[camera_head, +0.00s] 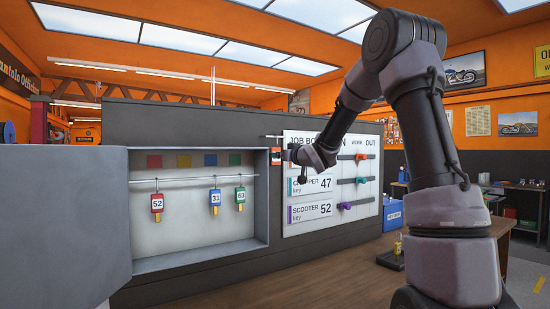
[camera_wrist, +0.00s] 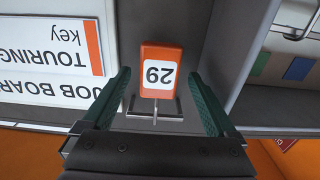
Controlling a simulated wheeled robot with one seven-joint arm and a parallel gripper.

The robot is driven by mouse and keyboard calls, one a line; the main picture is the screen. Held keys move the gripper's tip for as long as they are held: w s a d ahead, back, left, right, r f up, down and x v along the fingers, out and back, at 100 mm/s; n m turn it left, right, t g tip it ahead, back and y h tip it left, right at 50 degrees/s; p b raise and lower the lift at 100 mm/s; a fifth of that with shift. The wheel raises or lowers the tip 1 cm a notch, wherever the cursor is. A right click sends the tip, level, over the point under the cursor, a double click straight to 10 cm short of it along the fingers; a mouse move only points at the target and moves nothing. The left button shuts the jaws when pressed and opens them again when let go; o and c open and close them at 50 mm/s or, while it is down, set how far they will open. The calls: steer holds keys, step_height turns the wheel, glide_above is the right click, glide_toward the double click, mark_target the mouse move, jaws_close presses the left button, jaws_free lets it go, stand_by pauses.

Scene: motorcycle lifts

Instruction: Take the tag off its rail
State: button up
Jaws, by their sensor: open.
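An orange tag (camera_wrist: 158,60) with a white label hangs from a short metal rail (camera_wrist: 166,112) in the wrist view. My gripper (camera_wrist: 161,98) is open. Its green-lined fingers stand left and right of the tag and rail, with a gap on each side. In the head view the tag (camera_head: 276,155) sits at the cabinet's right edge under the small rail (camera_head: 273,136), with my gripper (camera_head: 286,154) at its right, partly hiding it.
An open grey cabinet (camera_head: 199,263) holds a rail with tags 52 (camera_head: 157,203), 31 (camera_head: 215,202) and 63 (camera_head: 240,197) below coloured squares. A job board (camera_head: 335,215) with coloured pegs is right of it, close to my arm. A brown bench (camera_head: 350,285) lies below.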

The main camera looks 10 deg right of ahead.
steer(key=shift+x, duration=0.9)
steer(key=shift+d, duration=0.1)
steer(key=c, duration=1.4)
steer(key=shift+o, duration=0.2)
steer(key=shift+r, duration=0.7)
steer(key=shift+s+d+r, duration=0.1)
steer(key=shift+s+d, duration=0.1)
steer(key=shift+s, duration=0.15)
steer(key=v, duration=1.7)
steer(key=shift+s, duration=0.2)
steer(key=shift+r, duration=0.25)
